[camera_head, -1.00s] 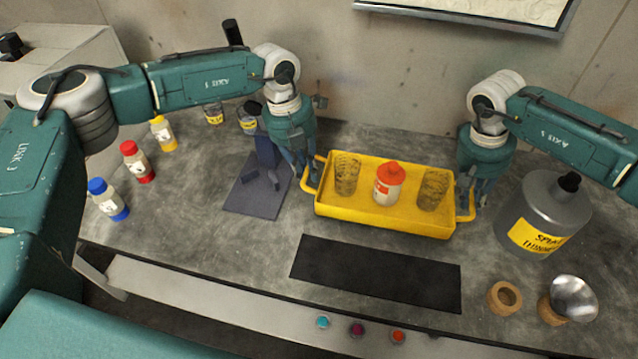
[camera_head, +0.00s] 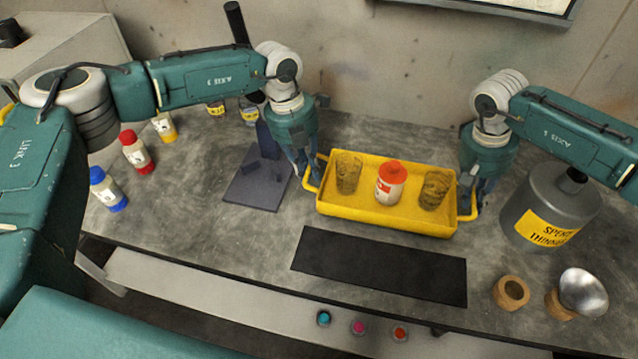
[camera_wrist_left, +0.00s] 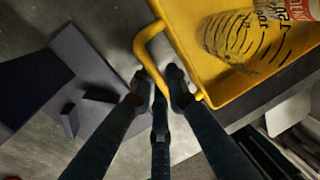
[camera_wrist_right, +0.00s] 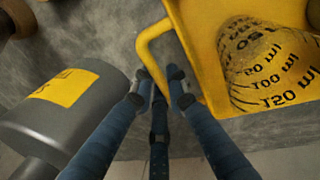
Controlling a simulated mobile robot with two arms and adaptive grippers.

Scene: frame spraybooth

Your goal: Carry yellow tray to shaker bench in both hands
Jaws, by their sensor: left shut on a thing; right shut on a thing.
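The yellow tray (camera_head: 385,222) is level or nearly so over the grey bench, behind a black mat. It holds two clear graduated cups, left (camera_head: 347,172) and right (camera_head: 434,190), with a white red-capped bottle (camera_head: 390,184) between them. All three stand upright. My left gripper (camera_head: 309,182) is shut on the tray's left handle, which shows between its fingers in the left wrist view (camera_wrist_left: 146,48). My right gripper (camera_head: 470,205) is shut on the right handle, seen in the right wrist view (camera_wrist_right: 146,45). Whether the tray touches the bench is unclear. I cannot identify the shaker bench.
The black mat (camera_head: 380,266) lies in front of the tray. A dark stand (camera_head: 255,188) is close on the left. A grey thinner can (camera_head: 548,205), cork rings (camera_head: 511,292) and a metal bowl (camera_head: 583,292) are right.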

